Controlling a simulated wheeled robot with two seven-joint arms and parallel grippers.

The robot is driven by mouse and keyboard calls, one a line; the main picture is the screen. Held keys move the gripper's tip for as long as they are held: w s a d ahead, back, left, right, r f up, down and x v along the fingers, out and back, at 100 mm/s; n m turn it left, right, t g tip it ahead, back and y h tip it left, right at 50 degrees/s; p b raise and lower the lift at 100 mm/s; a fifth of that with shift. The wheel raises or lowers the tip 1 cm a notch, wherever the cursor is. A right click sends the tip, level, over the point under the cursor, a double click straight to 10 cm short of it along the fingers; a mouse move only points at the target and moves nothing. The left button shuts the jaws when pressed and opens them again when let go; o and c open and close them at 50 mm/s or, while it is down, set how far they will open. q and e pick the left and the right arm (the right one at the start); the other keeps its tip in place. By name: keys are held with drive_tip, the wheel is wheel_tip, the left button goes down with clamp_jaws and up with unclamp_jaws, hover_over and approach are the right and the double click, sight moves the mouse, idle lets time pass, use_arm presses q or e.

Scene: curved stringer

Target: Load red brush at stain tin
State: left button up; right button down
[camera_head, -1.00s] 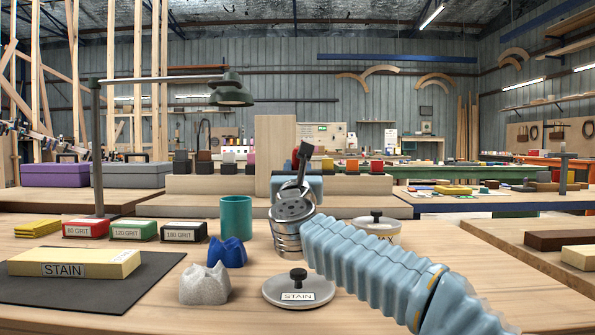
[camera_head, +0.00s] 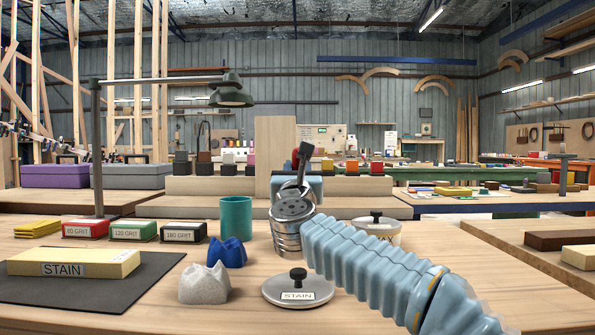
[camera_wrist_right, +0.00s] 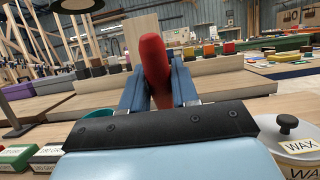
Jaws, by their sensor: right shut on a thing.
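My right gripper (camera_wrist_right: 157,80) is shut on the red brush, with its blue fingers on either side of the red handle (camera_wrist_right: 153,62) in the right wrist view. The handle stands up and leans slightly; its bristles are hidden. In the head view my right arm reaches forward over the bench and largely hides the gripper. A round grey lid (camera_head: 298,291) labelled STAIN lies flat on the bench, with a black knob. I cannot make out the open stain tin. My left gripper is not in view.
A WAX tin (camera_head: 384,235) with a knobbed lid stands right of my arm. A STAIN-labelled board (camera_head: 100,262) lies on a dark mat (camera_head: 100,298). A lamp (camera_head: 232,93) overhangs the back.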

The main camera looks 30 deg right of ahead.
drive_tip(key=shift+f, duration=0.1)
drive_tip(key=shift+r+p, duration=2.65)
drive_tip(key=shift+r, duration=0.9)
